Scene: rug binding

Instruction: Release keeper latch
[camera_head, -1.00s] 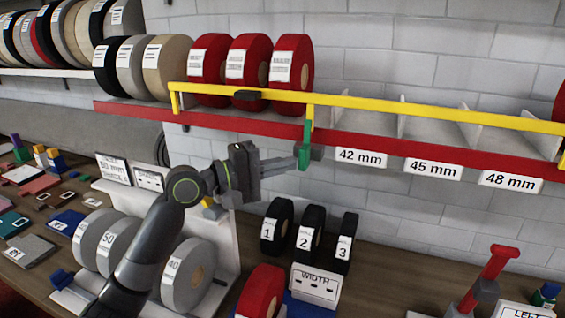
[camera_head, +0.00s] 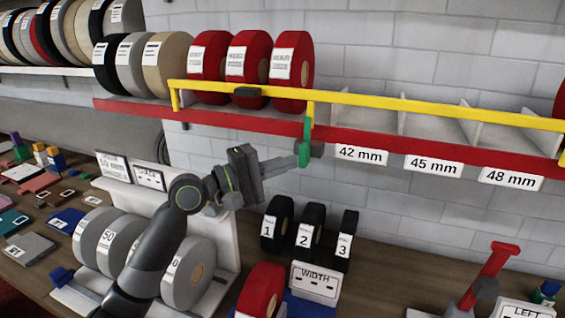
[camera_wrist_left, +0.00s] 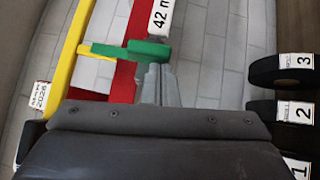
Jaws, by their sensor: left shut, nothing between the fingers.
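The keeper latch is a green upright piece (camera_head: 305,148) at the front edge of the red shelf, below the right post of the yellow keeper bar (camera_head: 370,103). A dark grey block sits just right of it. My left gripper (camera_head: 299,162) is shut and empty, with its fingertips at the lower part of the green latch. In the left wrist view the green latch (camera_wrist_left: 148,48) lies across the tips of the closed fingers (camera_wrist_left: 158,72). They look in contact or nearly so; I cannot tell which. My right gripper is not in view.
The red shelf edge (camera_head: 240,124) runs behind the latch, with red rolls (camera_head: 250,70) behind the yellow bar and empty bays to the right. Black rolls (camera_head: 277,224) and a width sign (camera_head: 315,285) stand below on the bench. A red-handled tool (camera_head: 490,275) is at the right.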

